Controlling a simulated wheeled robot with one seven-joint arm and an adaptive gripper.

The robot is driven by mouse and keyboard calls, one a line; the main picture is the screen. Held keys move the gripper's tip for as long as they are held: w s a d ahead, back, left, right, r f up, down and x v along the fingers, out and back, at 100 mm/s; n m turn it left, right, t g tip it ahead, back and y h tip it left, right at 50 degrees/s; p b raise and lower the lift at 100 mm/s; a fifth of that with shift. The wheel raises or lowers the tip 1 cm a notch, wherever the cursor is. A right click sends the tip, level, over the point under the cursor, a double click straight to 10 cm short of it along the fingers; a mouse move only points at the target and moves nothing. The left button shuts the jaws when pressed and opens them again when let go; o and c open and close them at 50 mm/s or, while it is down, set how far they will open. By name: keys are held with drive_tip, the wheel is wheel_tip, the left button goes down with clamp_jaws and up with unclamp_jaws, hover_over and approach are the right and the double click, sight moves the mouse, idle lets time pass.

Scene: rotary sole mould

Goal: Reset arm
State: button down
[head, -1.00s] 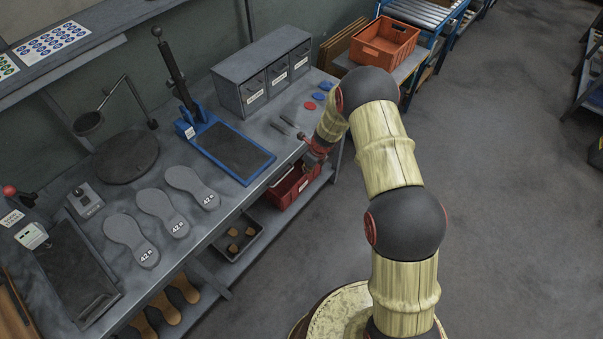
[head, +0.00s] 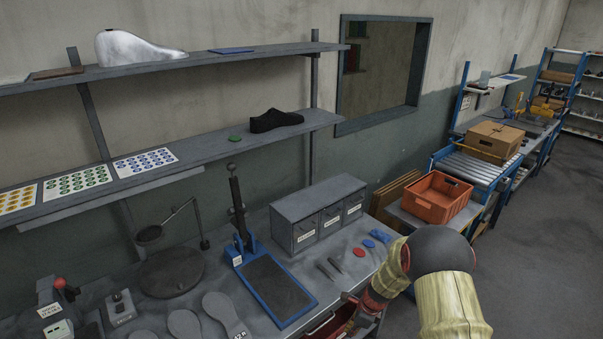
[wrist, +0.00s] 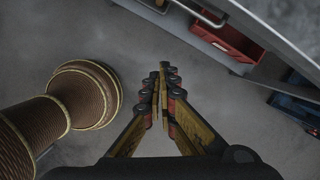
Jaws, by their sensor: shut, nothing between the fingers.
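My gripper (wrist: 162,78) shows in the wrist view with its two fingers together, shut and empty. It points down over the bare grey floor (wrist: 110,30), beside the bench edge. In the head view my arm (head: 445,280) stands at the right front of the workbench (head: 180,305); the fingertips are not clear there. A red bin (wrist: 225,38) sits under the bench, right of my gripper and apart from it in the wrist view.
The bench holds a grey drawer unit (head: 320,210), a blue-framed plate with a lever (head: 272,288), red and blue discs, and grey soles (head: 222,312). An orange crate (head: 438,198) stands behind my arm. Shelves (head: 200,165) hang above the bench. Open floor lies to the right.

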drive_tip(key=s+d+r+n+t+h+b, duration=0.1)
drive_tip(key=s+r+n+t+b, duration=0.3)
drive_tip(key=s+r+n+b, duration=0.8)
drive_tip(key=s+r+n+h, duration=0.1)
drive_tip(key=s+r+n, duration=0.9)
drive_tip(key=s+r, duration=1)
drive_tip(key=shift+s+d+r+t+h, duration=0.15)
drive_tip(key=shift+s+t+h, duration=0.15)
drive_tip(key=shift+s, duration=0.05)
